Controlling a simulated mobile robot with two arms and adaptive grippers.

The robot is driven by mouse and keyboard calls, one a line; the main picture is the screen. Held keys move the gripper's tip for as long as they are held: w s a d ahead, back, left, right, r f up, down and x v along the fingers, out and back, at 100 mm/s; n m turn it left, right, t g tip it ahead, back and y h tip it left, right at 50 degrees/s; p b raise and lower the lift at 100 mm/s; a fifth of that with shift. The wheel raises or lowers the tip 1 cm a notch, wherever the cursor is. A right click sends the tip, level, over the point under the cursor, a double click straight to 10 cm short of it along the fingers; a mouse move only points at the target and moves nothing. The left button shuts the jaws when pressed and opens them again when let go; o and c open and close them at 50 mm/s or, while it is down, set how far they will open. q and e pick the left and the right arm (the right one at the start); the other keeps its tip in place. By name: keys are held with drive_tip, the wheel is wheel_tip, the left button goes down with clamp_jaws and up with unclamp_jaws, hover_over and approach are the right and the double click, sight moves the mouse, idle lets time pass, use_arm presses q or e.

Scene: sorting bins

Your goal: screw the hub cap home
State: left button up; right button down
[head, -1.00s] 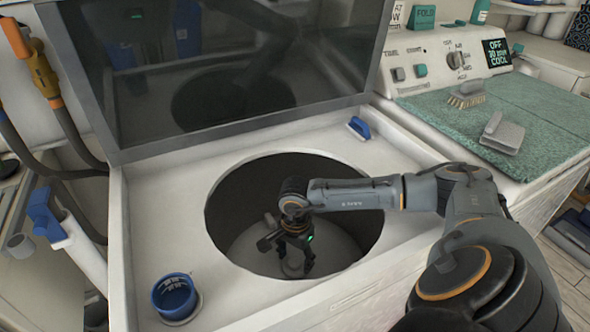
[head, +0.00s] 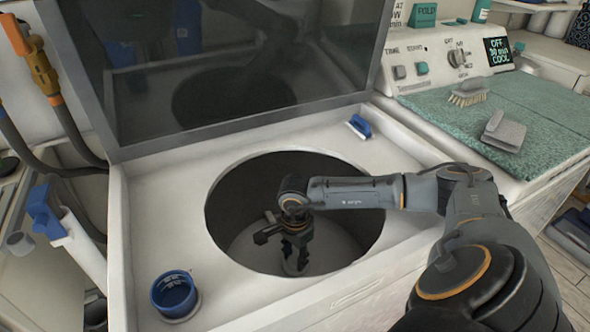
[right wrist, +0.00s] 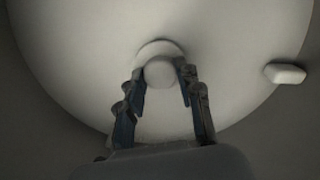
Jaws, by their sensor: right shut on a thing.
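The hub cap (right wrist: 160,72) is a pale round knob at the middle of the drum floor in the right wrist view. In the head view it is mostly hidden under my gripper, with a pale bit (head: 292,266) showing at the fingertips. My right gripper (head: 295,262) points down inside the round drum opening, its fingers around the cap. In the right wrist view the two fingers (right wrist: 161,78) are on either side of the cap, shut on it. My left gripper is not in view.
The washer's white top (head: 150,215) surrounds the drum opening; its dark lid (head: 220,70) stands open behind. A blue cup (head: 174,294) sits at front left, and a small blue-and-white brush (head: 359,127) behind the opening.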

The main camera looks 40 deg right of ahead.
drive_tip(key=m, duration=0.2)
drive_tip(key=shift+m, duration=0.3)
drive_tip(key=shift+m, duration=0.9)
drive_tip(key=shift+c, duration=1.4)
unclamp_jaws()
drive_tip(key=shift+a+f, duration=0.15)
drive_tip(key=shift+f, duration=0.05)
